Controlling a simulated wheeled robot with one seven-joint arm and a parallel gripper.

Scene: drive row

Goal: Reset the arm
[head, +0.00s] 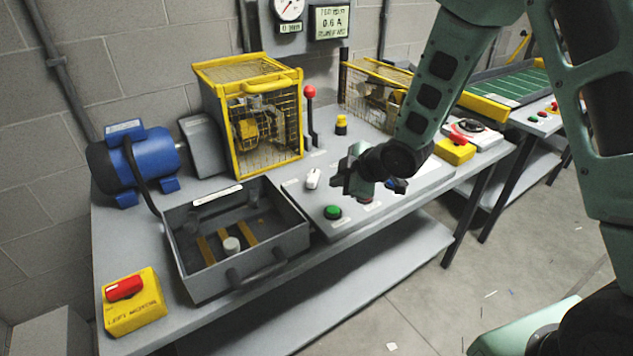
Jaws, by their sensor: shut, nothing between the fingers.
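My arm reaches in from the upper right in the head view. My gripper (346,180) is over the front of the bench, above the sloped control panel (318,205). It is small and dark in the picture, and its fingers are together with nothing held. The panel has a green button (332,212), a white switch (312,178) and other controls partly hidden behind my gripper and wrist. A lever with a red knob (309,92) stands upright behind the panel.
A grey open tray (290,245), a yellow box with a red rotary switch (133,300), a blue motor (135,160) and a yellow caged machine (250,115) stand on the bench. Floor in front is open.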

